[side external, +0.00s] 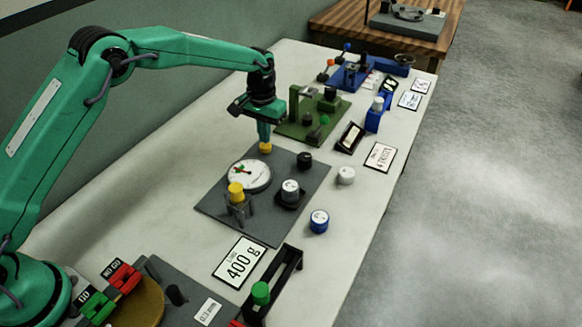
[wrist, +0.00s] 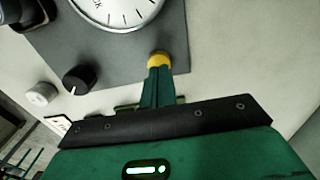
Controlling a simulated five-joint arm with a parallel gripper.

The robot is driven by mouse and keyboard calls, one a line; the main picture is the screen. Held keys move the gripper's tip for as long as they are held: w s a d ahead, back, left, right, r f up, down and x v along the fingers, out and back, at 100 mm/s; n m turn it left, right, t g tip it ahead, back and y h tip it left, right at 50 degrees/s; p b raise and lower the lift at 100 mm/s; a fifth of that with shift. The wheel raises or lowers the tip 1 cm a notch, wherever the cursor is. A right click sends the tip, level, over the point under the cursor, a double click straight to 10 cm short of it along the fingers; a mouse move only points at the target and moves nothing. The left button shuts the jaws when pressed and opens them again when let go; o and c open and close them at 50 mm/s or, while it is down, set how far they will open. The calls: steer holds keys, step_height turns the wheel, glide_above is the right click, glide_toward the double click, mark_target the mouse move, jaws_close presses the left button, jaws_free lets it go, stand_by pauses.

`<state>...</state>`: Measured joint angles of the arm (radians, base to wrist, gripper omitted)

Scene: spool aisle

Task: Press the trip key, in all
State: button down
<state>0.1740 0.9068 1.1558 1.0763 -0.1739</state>
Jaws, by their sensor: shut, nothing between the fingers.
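My gripper (side external: 264,141) points down over the far corner of a grey plate (side external: 230,213), with its slim green fingers shut and nothing held. A small yellow piece (side external: 265,148) shows right at the fingertips, also in the wrist view (wrist: 159,59). I cannot tell whether it is the finger ends or a key under them. The plate carries a round white dial (side external: 250,175), seen partly in the wrist view (wrist: 118,8), and a yellow cylinder (side external: 236,191) in a grey holder. No label reading trip key is legible, so I cannot tell which part it is.
A black knob (side external: 304,159), a white knob (side external: 345,175) and a blue-sided weight (side external: 319,221) lie right of the dial. A 400 g card (side external: 239,262) lies in front. Green (side external: 313,121) and blue (side external: 350,75) fixtures stand farther back. Red and green labelled blocks sit at front left.

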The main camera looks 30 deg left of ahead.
step_height(320, 180, up, 12)
steer(key=shift+w, duration=0.15)
stand_by(0.3)
stand_by(0.6)
steer(key=s+a+r+t, duration=0.1)
steer(key=s+a+r, duration=0.2)
steer(key=s+r, duration=0.45)
steer(key=s+a+r+t, duration=0.2)
steer(key=s+a+r, duration=0.3)
steer(key=s, duration=0.4)
steer(key=s+a+f+t, duration=0.1)
steer(key=s+f, duration=0.1)
steer(key=s, duration=0.8)
steer(key=s+a+f+t, duration=0.1)
steer(key=s, duration=0.9)
steer(key=shift+s+a+f+t, duration=0.2)
steer(key=shift+s+f+t, duration=0.05)
steer(key=shift+f+t, duration=0.1)
